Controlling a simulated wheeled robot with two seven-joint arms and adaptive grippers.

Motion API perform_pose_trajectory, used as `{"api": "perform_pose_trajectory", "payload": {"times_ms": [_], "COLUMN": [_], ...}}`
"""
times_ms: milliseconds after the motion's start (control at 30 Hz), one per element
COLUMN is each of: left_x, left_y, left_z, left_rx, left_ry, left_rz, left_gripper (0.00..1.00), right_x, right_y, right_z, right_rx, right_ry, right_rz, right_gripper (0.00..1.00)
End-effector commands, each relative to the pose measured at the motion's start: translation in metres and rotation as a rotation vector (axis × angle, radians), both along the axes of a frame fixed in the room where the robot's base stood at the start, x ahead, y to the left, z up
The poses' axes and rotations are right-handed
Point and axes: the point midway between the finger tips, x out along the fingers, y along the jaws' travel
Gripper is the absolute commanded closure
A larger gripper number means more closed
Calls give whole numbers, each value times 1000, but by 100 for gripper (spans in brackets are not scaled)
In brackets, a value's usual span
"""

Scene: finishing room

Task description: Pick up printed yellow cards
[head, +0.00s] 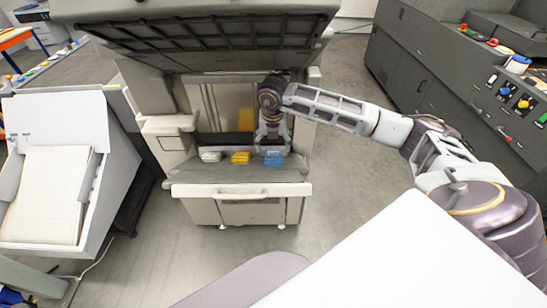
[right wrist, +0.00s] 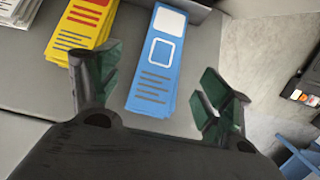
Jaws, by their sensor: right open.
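The printed yellow cards (head: 240,157) lie in a stack on the grey shelf of the machine, between a white stack and a blue stack. In the right wrist view the yellow cards (right wrist: 82,28) show a red block and dark lines, at the upper left, just outside the left finger. My right gripper (head: 272,145) is open above the shelf at the blue cards (head: 274,158). In the right wrist view the blue cards (right wrist: 158,65) lie between the fingers of the open gripper (right wrist: 160,95), with nothing visibly held. My left gripper is not in view.
The white cards (head: 210,156) lie left of the yellow ones. A raised dark lid (head: 200,35) hangs over the machine's opening. A grey shelf (head: 225,174) has a pale front edge. A box of paper (head: 45,195) stands at left; open floor lies in front.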

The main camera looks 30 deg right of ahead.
Motion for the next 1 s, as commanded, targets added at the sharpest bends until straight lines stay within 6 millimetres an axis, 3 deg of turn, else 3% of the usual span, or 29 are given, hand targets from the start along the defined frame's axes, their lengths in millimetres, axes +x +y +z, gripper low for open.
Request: {"api": "perform_pose_trajectory", "payload": {"times_ms": [467, 800, 1000], "left_x": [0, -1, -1], "left_y": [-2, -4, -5], "left_z": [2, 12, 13], "left_rx": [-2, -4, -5], "left_ry": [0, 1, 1], "left_rz": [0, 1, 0], "left_gripper": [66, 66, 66], "right_x": [1, 4, 6], "right_y": [-1, -6, -7], "right_z": [-6, -41, -52], "right_rx": [0, 2, 1], "right_ry": [1, 3, -1], "right_rz": [1, 0, 0], "right_gripper": [21, 21, 21]}}
